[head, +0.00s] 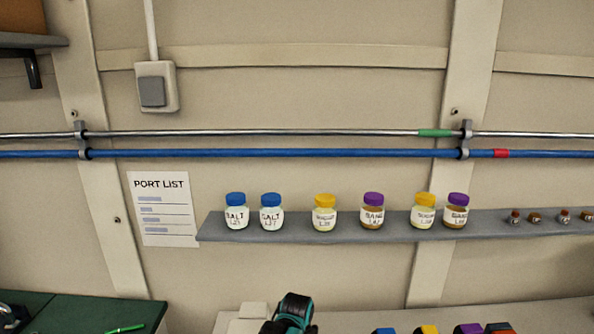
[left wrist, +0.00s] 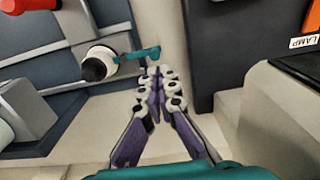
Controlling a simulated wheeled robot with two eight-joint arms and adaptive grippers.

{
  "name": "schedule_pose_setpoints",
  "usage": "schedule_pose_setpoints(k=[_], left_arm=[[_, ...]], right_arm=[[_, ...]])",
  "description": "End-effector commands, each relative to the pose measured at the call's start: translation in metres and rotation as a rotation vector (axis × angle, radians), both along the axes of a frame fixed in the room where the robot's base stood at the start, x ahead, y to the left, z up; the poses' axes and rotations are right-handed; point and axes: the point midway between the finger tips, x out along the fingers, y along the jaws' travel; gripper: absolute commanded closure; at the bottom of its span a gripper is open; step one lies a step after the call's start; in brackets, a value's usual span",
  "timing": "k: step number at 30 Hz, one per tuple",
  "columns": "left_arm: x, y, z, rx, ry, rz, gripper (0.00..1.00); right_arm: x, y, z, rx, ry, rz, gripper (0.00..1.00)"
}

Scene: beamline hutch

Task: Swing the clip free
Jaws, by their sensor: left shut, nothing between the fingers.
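In the left wrist view, a flat teal arm (left wrist: 138,55), which looks like the clip, sticks out to the right from a white round fitting (left wrist: 103,58) with a black end. My left gripper (left wrist: 157,75) is shut and empty, its purple-backed fingers together. Its fingertips are close to the right end of the teal arm, just below it in the picture. I cannot tell whether they touch. The clip does not show clearly in the head view. My right gripper is in neither view.
A grey block (left wrist: 38,110) is at left. In the head view, a grey wall shelf (head: 340,231) holds several jars under two wall pipes; a green bench (head: 70,314) is lower left.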

Motion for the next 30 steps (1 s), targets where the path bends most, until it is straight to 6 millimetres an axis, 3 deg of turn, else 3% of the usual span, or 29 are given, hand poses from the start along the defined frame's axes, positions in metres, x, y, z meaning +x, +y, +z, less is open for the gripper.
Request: schedule_pose_setpoints(k=[30], left_arm=[[0.000,0.000,-0.024,0.000,0.000,0.000,1.00]], right_arm=[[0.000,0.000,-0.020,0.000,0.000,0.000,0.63]])
